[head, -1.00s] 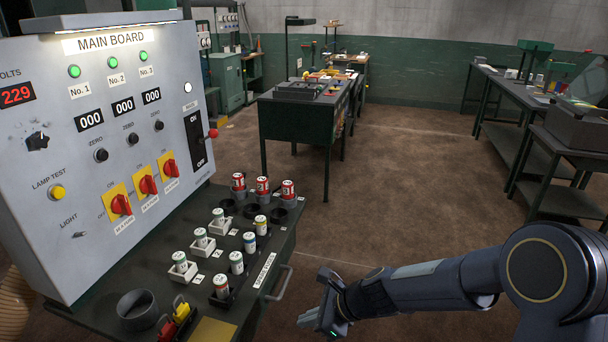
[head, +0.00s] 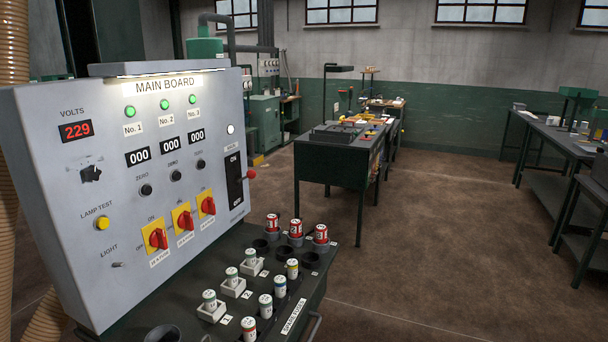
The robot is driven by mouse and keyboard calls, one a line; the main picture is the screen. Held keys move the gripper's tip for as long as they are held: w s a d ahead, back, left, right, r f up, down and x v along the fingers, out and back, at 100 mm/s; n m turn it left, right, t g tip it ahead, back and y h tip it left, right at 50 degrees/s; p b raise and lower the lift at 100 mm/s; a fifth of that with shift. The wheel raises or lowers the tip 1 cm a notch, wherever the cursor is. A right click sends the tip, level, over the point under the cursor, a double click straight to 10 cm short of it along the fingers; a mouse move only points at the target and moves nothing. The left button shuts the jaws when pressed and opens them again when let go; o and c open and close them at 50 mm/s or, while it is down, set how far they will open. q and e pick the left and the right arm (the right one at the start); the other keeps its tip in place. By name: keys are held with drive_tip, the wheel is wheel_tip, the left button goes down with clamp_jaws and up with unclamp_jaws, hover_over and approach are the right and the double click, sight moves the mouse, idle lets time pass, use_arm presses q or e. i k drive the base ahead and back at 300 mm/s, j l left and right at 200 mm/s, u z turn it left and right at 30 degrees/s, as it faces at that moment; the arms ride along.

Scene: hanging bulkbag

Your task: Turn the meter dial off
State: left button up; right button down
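The grey main board (head: 60,250) stands at the left. A black rotary dial (head: 91,173) sits on it below the red VOLTS display (head: 76,131), which reads 229. Small markings around the dial are too small to read. I take this dial to be the meter dial. Neither of my grippers is in view.
The board also carries three red rotary switches (head: 158,239) on yellow plates, a yellow lamp test button (head: 102,223) and a black main switch (head: 234,181) with a red-knobbed lever. A dark bench with several fuses (head: 250,328) lies below. Open floor (head: 430,260) is at the right.

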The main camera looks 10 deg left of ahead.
sight(92, 173)
drive_tip(key=u, duration=1.4)
